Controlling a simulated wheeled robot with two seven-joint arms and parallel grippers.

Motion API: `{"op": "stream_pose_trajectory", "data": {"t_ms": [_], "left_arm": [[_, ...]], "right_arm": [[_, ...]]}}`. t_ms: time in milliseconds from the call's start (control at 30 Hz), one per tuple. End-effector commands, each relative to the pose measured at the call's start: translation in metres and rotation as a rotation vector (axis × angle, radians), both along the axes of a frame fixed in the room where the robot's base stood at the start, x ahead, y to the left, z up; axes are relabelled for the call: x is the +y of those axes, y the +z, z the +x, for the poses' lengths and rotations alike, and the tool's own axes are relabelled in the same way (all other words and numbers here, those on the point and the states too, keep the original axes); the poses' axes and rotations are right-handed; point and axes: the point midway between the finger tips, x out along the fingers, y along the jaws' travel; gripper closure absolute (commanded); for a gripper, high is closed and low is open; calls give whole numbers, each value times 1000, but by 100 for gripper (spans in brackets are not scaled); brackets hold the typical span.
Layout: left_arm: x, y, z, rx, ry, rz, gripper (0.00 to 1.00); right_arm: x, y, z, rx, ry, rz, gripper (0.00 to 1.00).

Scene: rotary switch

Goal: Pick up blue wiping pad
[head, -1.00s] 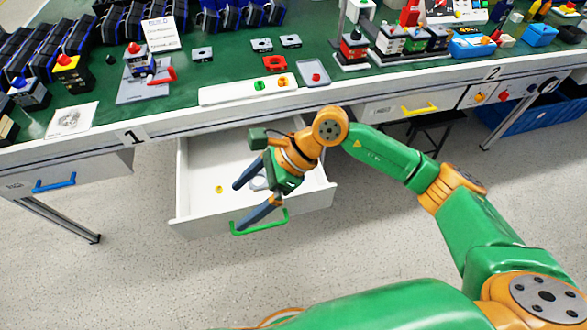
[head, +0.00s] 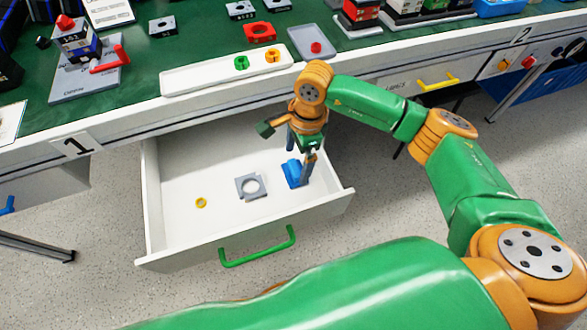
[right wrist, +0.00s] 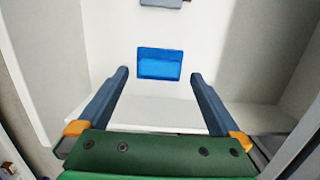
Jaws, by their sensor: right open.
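The blue wiping pad (head: 293,174) lies in the open white drawer (head: 180,238), toward its right side. It also shows in the right wrist view (right wrist: 160,63), ahead of the fingertips and centred between them. My right gripper (head: 300,165) reaches down over the right part of the drawer. In the right wrist view my right gripper (right wrist: 158,74) is open and empty, with one finger on each side of the pad. One finger partly covers the pad in the head view. I cannot tell the exact height above the pad. My left gripper is not in view.
A grey square part with a round hole (head: 250,186) and a yellow ring (head: 201,203) lie left of the pad. The drawer's green handle (head: 258,247) is at its front. The green workbench (head: 140,80) overhangs the drawer's back.

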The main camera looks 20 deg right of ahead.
Motion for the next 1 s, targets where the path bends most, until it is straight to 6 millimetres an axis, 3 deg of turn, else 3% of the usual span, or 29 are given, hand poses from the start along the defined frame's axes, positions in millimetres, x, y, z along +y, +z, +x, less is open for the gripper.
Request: {"op": "stream_pose_trajectory", "data": {"t_ms": [167,400,467,667,867,1000], "left_arm": [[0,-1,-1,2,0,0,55],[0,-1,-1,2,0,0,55],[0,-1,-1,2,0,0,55],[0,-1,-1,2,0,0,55],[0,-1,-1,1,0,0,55],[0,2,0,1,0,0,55]], "right_arm": [[5,-32,-1,4,-1,0,0],[6,-37,0,0,1,1,0],[6,-37,0,0,1,1,11],[6,-36,0,0,1,1,65],[6,-36,0,0,1,2,67],[7,-12,1,-5,2,3,67]]}}
